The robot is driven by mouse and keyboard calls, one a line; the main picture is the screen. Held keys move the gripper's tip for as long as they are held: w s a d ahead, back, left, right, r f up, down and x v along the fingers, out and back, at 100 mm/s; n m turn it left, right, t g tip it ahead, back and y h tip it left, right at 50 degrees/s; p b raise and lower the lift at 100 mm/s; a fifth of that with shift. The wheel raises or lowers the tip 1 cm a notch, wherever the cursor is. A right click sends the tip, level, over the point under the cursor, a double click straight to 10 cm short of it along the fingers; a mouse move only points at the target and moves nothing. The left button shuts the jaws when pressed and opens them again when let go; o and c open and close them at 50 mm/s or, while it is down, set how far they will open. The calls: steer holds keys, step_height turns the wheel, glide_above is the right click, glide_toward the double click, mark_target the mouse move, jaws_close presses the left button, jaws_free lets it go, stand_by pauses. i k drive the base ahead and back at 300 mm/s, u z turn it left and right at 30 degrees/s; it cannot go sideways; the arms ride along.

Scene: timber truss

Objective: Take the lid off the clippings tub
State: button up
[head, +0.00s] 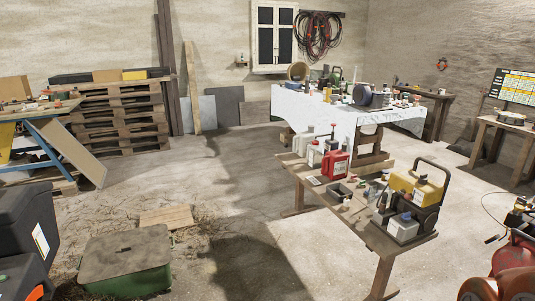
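A green tub (128,283) stands on the floor at the lower left of the head view. A flat, grey-brown lid (124,252) lies over its top and hides the inside. The lid has a small dark mark or handle near its middle. The tub's front is close to the bottom edge of the picture. My gripper is not in view.
Black cases (25,232) stand left of the tub. A wooden board (167,217) and straw-like litter lie behind it. A low bench (345,208) with bottles and a yellow-black carrier stands to the right. Bare floor (235,215) lies between.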

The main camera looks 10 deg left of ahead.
mark_target(111, 256)
steer(key=u, duration=0.25)
steer(key=i, duration=1.9)
steer(key=u, duration=1.15)
steer(key=i, duration=1.45)
steer(key=u, duration=1.65)
steer(key=i, duration=1.25)
steer(key=u, duration=0.5)
